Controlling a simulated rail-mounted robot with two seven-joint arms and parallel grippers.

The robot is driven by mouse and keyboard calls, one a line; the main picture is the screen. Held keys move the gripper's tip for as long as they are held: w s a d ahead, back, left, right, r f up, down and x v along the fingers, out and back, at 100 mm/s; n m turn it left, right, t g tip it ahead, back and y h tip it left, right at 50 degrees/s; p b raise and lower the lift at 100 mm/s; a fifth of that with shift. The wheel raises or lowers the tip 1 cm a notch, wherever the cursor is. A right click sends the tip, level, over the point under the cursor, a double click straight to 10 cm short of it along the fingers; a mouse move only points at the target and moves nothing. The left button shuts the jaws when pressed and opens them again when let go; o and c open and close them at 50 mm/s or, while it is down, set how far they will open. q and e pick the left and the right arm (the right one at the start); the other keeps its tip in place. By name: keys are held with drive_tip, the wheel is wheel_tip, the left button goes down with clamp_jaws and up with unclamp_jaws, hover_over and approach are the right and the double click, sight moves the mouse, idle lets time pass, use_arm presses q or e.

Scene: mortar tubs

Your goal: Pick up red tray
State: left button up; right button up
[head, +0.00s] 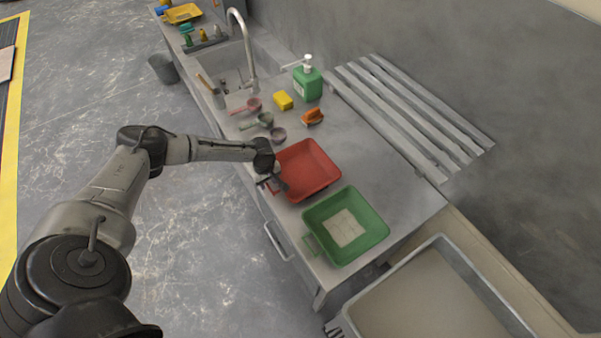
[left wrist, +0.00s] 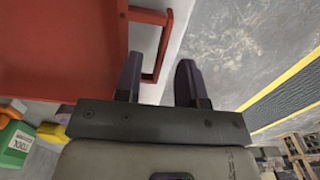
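The red tray (head: 307,168) lies on the grey counter, and its near left edge is beside my left gripper (head: 270,183). In the left wrist view the red tray (left wrist: 60,50) fills the upper left, with a red loop handle (left wrist: 163,45) on its side. My left gripper (left wrist: 159,82) is open there, with its two dark fingers apart. The handle's outer bar shows between the fingers, with one finger over the handle's opening and the other outside it. I cannot tell whether either finger touches it. My right gripper is in neither view.
A green tray (head: 371,235) with a pale patch stands close to the right. Small scoops (head: 278,134), an orange item (head: 312,117), a yellow sponge (head: 283,99) and a green soap bottle (head: 307,84) stand behind. The sink and faucet (head: 243,45) are farther back. Open floor lies left.

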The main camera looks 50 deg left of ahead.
use_arm(q)
drive_tip(key=shift+f, duration=1.15)
clamp_jaws()
